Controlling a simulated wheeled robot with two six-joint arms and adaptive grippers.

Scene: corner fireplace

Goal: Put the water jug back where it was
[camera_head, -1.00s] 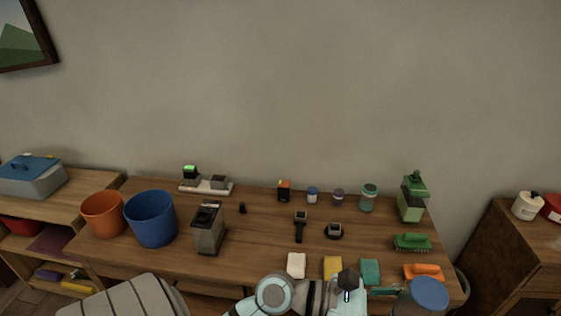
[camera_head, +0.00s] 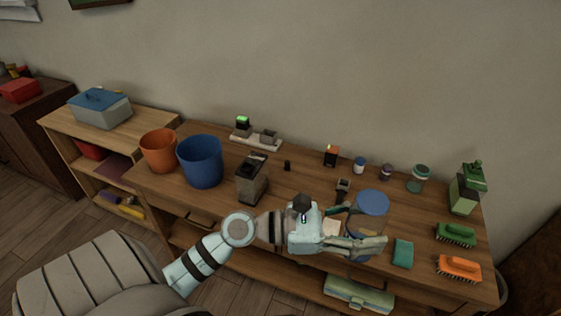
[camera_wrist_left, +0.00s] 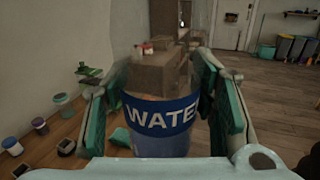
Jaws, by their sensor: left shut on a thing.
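The water jug (camera_head: 368,203) is a clear container with a blue lid. My left gripper (camera_head: 360,228) is shut around its side, with the jug upright over the front part of the wooden table. In the left wrist view the jug's blue label (camera_wrist_left: 160,118) reads "WATE" between the two green-padded fingers. My right gripper is not in view.
The wooden table (camera_head: 300,185) holds a blue bucket (camera_head: 200,163), an orange bucket (camera_head: 158,152), a grey appliance (camera_head: 252,182), small jars along the back, a green spray bottle (camera_head: 465,190), two brushes and a teal sponge (camera_head: 403,253). A cushioned chair (camera_head: 95,280) stands front left.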

